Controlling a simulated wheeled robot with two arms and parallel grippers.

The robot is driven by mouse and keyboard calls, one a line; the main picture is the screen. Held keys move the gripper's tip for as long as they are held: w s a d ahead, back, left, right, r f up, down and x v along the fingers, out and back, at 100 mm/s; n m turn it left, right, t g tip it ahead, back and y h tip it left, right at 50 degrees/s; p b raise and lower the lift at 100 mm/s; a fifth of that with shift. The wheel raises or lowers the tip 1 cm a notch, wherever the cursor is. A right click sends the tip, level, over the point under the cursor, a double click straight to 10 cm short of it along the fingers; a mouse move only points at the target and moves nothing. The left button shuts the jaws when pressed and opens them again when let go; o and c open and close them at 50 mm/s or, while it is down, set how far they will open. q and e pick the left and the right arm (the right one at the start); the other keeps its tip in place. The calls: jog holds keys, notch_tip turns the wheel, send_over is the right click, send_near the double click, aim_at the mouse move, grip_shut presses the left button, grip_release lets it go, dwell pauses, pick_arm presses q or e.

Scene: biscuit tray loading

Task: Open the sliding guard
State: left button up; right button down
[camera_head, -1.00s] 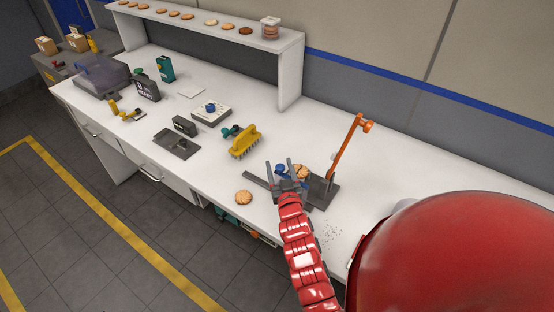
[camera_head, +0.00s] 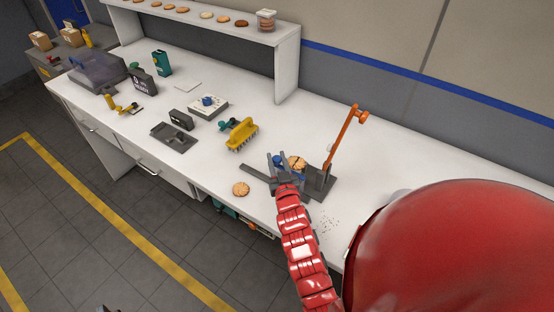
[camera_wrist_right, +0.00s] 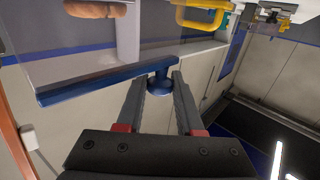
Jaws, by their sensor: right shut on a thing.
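The sliding guard (camera_wrist_right: 80,62) is a clear panel with a blue lower edge and a round blue knob (camera_wrist_right: 160,86) in the right wrist view. My right gripper (camera_wrist_right: 160,85) is shut on this knob, one finger on each side. In the head view my right gripper (camera_head: 277,158) is at the dark press stand with the orange lever (camera_head: 342,140). It hides part of the stand, and the clear panel is hard to make out there. I cannot tell from these views how far along its travel the guard is. My left gripper is not in view.
A biscuit (camera_head: 297,162) is at the stand beside my gripper, and another biscuit (camera_head: 240,189) lies on the worktop to the left. A yellow comb-like tool (camera_head: 242,135) lies behind it. The worktop behind and right of the lever is mostly clear.

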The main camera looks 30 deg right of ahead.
dwell(0.8)
jog(key=shift+w+f, duration=0.15)
jog(key=w+a+b, duration=0.4)
jog(key=w+b, duration=0.6)
jog(key=b, duration=0.1)
jog(key=shift+w+a+b, duration=0.25)
jog(key=shift+w+b, duration=0.1)
jog(key=shift+b, duration=0.05)
jog(key=c, duration=0.5)
grip_release()
jog(key=shift+c, duration=0.2)
